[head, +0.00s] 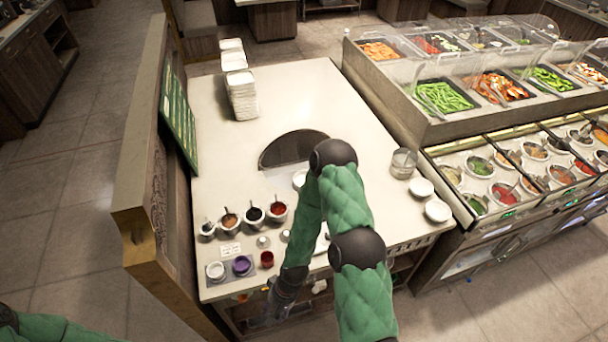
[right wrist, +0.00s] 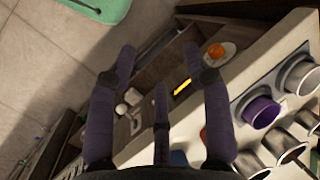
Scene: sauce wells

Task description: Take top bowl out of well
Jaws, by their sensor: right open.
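Two white bowls (head: 421,187) (head: 438,211) stand on the counter's right side. My right gripper (head: 270,309) hangs low at the counter's front edge. In the right wrist view the right gripper (right wrist: 160,75) has its fingers spread, with nothing between them. My left gripper is out of view.
A purple cup (head: 242,265) and a red cup (head: 267,259) stand near the edge. A clear container (head: 403,163) stands right of my arm.

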